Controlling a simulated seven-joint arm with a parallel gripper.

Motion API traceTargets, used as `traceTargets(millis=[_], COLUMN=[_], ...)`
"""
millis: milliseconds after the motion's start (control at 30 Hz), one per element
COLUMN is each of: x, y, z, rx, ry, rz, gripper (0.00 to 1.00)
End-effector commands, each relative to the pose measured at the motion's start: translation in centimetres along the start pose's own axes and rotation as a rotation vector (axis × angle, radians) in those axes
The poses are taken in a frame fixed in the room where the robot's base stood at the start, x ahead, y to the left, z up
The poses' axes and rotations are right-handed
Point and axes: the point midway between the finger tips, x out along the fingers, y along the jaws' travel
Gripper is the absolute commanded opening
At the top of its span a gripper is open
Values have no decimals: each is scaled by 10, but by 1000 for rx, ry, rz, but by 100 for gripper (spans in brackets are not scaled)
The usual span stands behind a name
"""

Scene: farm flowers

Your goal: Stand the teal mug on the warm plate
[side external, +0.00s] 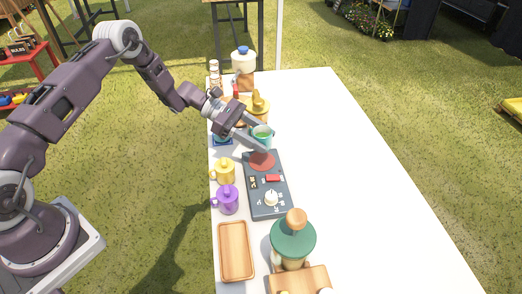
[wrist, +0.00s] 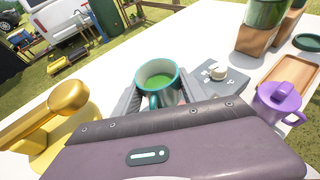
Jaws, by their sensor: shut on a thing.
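The teal mug (side external: 263,132) holds green contents and is upright between the fingers of my gripper (side external: 264,138). In the wrist view the mug (wrist: 157,78) sits between both fingers, with its handle toward the gripper body. The warm plate is a dark grey unit (side external: 268,200) with a round red disc (side external: 262,161), a red switch and a white knob. The mug is at the disc's far side in the side view, seemingly above the table; its exact height is unclear. In the wrist view the unit (wrist: 232,83) shows its knob, while the disc is hidden.
A yellow mug (side external: 226,171), a purple mug (side external: 228,200) and a wooden tray (side external: 236,262) line the left table edge. A green-lidded jar (side external: 293,240) stands at the near end. Yellow ware (side external: 259,108) stands beyond my gripper. The white table's right side (side external: 350,170) is clear.

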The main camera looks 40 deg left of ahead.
Motion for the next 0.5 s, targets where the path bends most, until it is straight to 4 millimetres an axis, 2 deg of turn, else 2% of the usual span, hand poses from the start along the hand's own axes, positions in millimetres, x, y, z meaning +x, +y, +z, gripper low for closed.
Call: traceTargets(millis=[300, 500], x=[18, 19], y=[-1, -1], z=[-43, -46], rx=[-1, 1], ry=[-1, -1], rz=[-2, 0], gripper=[0, 0])
